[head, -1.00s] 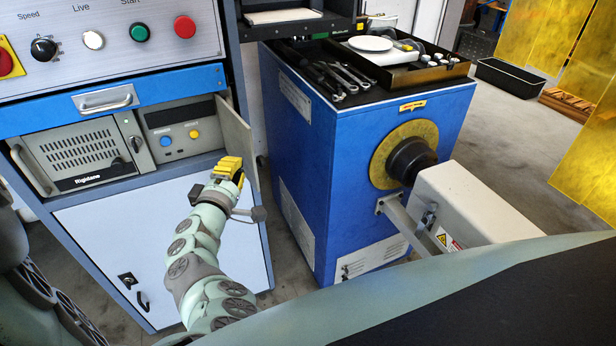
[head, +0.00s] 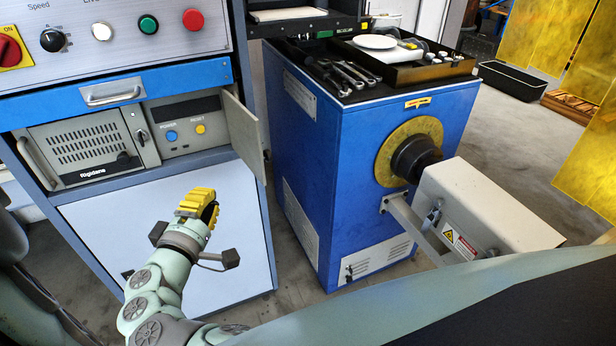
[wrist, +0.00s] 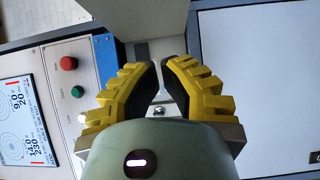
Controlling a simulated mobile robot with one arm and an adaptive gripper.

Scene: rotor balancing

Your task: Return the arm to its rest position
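My gripper (head: 197,203) with its yellow ridged fingers shows low in front of the pale blue lower door of the cabinet in the head view. It hangs below the grey instrument unit and points up and away. In the wrist view the two fingers of my gripper (wrist: 160,66) lean toward each other with a narrow gap between their tips. Background shows through the gap, and nothing is held. My pale green arm runs down to the bottom edge of the head view. The arm's base is hidden.
An open beige door (head: 241,135) juts out from the instrument unit (head: 88,147), above and right of my gripper. The blue machine stand (head: 335,170) with a tool tray (head: 425,72) stands to the right. A white box (head: 485,205) is at front right. Floor shows between cabinet and stand.

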